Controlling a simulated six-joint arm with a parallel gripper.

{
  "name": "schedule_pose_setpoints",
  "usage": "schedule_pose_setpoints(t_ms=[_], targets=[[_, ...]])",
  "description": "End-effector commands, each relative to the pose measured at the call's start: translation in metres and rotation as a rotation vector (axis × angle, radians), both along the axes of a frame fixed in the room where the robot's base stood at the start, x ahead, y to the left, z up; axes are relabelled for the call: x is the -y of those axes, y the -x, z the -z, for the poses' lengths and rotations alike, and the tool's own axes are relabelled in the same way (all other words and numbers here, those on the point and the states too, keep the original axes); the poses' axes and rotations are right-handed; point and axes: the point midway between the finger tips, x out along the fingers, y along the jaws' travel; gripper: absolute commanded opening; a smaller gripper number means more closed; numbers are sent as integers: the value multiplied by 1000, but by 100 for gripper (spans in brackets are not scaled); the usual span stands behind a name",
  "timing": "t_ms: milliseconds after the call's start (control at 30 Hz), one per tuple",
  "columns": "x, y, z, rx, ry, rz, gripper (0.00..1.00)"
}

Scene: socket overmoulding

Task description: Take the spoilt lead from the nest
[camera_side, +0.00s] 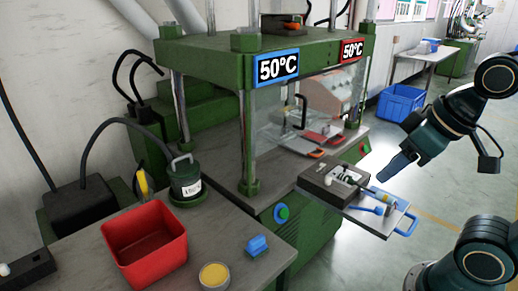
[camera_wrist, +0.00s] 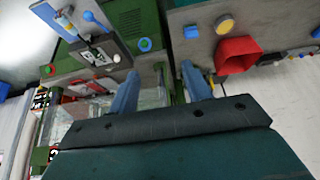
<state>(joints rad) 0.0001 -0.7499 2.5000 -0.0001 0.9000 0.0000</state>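The nest is a dark mould block (camera_side: 335,185) on a pulled-out plate at the press front, with small pale shapes in its cavity. It also shows in the wrist view (camera_wrist: 97,57). The lead cannot be told clearly; a pale piece (camera_side: 347,179) in the cavity may be part of it. My gripper (camera_side: 383,178) is above and to the right of the nest in the side view, apart from it. In the wrist view my gripper's two blue fingers (camera_wrist: 160,85) are wide apart with nothing between them, so it is open and empty.
The green press (camera_side: 250,180) rises behind, with 50°C signs. On the bench stand a red bin (camera_side: 145,245), a yellow-topped tin (camera_side: 214,276), a blue block (camera_side: 257,246) and a dark pot (camera_side: 185,178).

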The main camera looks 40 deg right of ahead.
Motion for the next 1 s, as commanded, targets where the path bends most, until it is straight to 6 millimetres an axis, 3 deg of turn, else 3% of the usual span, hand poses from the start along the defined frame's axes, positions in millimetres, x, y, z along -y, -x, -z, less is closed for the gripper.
schedule_pose_setpoints(t_ms=[333, 567, 767, 1000], targets=[[1, -2, 0, -4, 3, 1, 48], [13, -16, 0, -45, 27, 12, 48], [38, -39, 4, -117, 59, 23, 48], [80, -68, 17, -215, 85, 28, 48]])
